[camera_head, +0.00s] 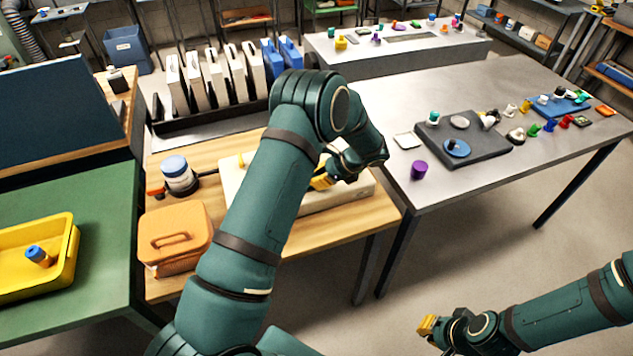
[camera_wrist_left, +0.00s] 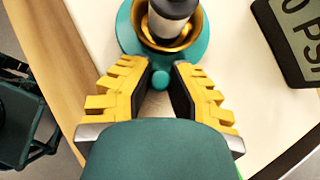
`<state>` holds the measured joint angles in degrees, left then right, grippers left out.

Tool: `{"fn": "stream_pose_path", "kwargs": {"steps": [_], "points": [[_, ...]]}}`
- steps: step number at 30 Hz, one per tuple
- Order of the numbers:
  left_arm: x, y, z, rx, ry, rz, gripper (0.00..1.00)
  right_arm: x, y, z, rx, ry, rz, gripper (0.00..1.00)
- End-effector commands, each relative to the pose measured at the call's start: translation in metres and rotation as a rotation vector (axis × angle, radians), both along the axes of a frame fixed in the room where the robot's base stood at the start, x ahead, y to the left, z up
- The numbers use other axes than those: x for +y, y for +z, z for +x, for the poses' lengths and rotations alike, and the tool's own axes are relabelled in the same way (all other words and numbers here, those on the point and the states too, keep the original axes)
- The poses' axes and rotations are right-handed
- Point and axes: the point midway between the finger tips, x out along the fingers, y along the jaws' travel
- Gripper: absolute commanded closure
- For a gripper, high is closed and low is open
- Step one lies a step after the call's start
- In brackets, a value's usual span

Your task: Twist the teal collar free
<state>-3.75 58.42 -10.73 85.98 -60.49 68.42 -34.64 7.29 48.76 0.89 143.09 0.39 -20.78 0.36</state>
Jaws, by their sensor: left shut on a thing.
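The teal collar (camera_wrist_left: 128,36) is in the left wrist view, a round teal flange around a gold ring (camera_wrist_left: 150,38) with a dark and pale cylinder (camera_wrist_left: 172,20) standing in it. A small teal knob (camera_wrist_left: 160,80) sticks out from the collar toward me. My left gripper (camera_wrist_left: 162,84) is shut on this knob, one finger on each side. In the head view my left gripper (camera_head: 322,181) is low over the cream board (camera_head: 350,192), and my arm hides the collar. My right gripper (camera_head: 430,326) is over the floor at lower right, its fingers too small to judge.
On the wooden table are an orange case (camera_head: 175,235) and a blue-lidded jar (camera_head: 178,174). A grey table (camera_head: 470,95) with small parts stands at right. Open floor lies in front.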

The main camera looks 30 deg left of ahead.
Motion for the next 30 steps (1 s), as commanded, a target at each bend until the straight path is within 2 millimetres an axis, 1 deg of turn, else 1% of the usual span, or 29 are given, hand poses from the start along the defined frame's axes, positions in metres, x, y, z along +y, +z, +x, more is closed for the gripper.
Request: {"fn": "stream_pose_path", "kwargs": {"steps": [6, 12, 29, 30], "points": [[0.0051, -0.0018, 0.006, 0.001, 0.13, 0.003, 1.0, 0.0003, -0.0056, -0.0017, 0.004, 0.003, 0.0, 1.0], [0.0069, -0.0017, 0.0087, 0.003, 0.194, 0.004, 1.0, 0.0005, -0.0078, -0.0025, 0.006, 0.004, 0.002, 1.0], [0.0083, -0.0008, 0.0095, 0.004, 0.221, 0.005, 1.0, 0.0005, -0.0083, -0.0027, 0.007, 0.005, 0.002, 1.0], [0.0083, -0.0008, 0.0095, 0.004, 0.221, 0.005, 0.7, 0.0005, -0.0083, -0.0027, 0.007, 0.005, 0.002, 1.0]]}}
